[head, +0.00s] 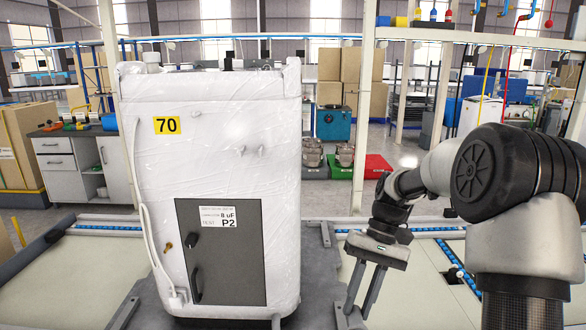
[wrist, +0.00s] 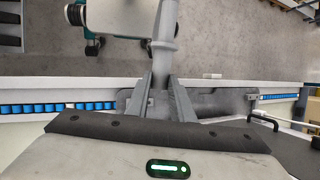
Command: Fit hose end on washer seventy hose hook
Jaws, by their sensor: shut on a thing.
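The washer (head: 225,100) stands upright in the middle of the head view, wrapped in clear film, with a yellow "70" label (head: 167,125) at its upper left. A white hose (head: 147,235) runs down its left side to a small block (head: 178,300) near the bottom. My gripper (head: 357,308) is low to the right of the washer, apart from it, with its fingers pointing down. In the wrist view my gripper (wrist: 160,88) is shut on a grey tube-like piece, seemingly a hose end (wrist: 165,48). I cannot pick out the hose hook.
A dark panel (head: 250,230) with a handle is on the washer's front. A pale conveyor with a blue roller strip (head: 435,232) lies to the right. A cabinet (head: 65,165) stands at the left. A white upright post (head: 365,110) rises behind the gripper.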

